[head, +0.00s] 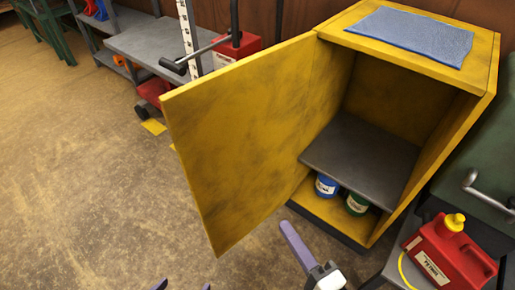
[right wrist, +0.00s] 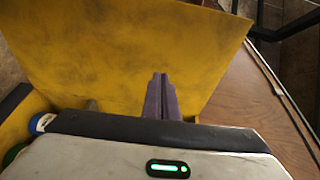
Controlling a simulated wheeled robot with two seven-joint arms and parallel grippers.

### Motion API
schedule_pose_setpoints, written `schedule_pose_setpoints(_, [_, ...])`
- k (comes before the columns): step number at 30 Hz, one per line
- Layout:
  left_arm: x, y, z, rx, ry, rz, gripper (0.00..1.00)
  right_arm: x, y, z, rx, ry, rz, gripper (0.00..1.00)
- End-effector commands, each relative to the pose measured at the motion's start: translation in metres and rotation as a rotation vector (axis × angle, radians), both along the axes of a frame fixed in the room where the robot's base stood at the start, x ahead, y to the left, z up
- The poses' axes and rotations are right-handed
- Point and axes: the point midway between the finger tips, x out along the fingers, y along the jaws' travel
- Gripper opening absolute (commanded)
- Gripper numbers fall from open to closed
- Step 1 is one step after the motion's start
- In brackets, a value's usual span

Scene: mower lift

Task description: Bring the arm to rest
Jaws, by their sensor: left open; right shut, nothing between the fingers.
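My right gripper (head: 287,226) is in front of the open yellow cabinet, near the lower part of its door, at the bottom middle of the head view. Its purple fingers are shut with nothing between them; they also show in the right wrist view (right wrist: 161,78), pointing toward the yellow door (right wrist: 110,50). I cannot tell how far they are from the door. My left gripper (head: 183,286) shows only its two purple fingertips at the bottom edge of the head view, apart and empty. The rest of the left arm is out of view.
The yellow cabinet (head: 478,95) has its door (head: 235,130) swung wide to the left. A blue cloth (head: 415,36) lies on top; a blue can (head: 326,186) and a green can (head: 357,204) stand below its shelf. A red fuel can (head: 450,250) is at right.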

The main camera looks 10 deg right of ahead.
Motion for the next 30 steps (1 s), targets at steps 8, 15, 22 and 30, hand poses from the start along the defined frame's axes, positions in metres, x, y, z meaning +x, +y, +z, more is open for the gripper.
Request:
schedule_pose_setpoints(8, [-0.001,0.001,0.024,0.000,0.003,0.005,0.78,-0.017,0.000,-0.038,-0.758,0.061,0.178,0.00])
schedule_pose_setpoints(15, [-0.005,0.004,0.029,0.005,0.011,0.010,0.78,-0.052,-0.037,-0.082,-1.356,0.143,0.444,0.00])
schedule_pose_setpoints(22, [-0.002,0.005,0.030,0.006,0.006,0.012,0.78,-0.062,-0.048,-0.092,-1.476,0.161,0.522,0.00])
schedule_pose_setpoints(30, [0.000,0.006,0.030,0.006,0.004,0.013,0.50,-0.062,-0.047,-0.092,-1.472,0.161,0.520,0.00])
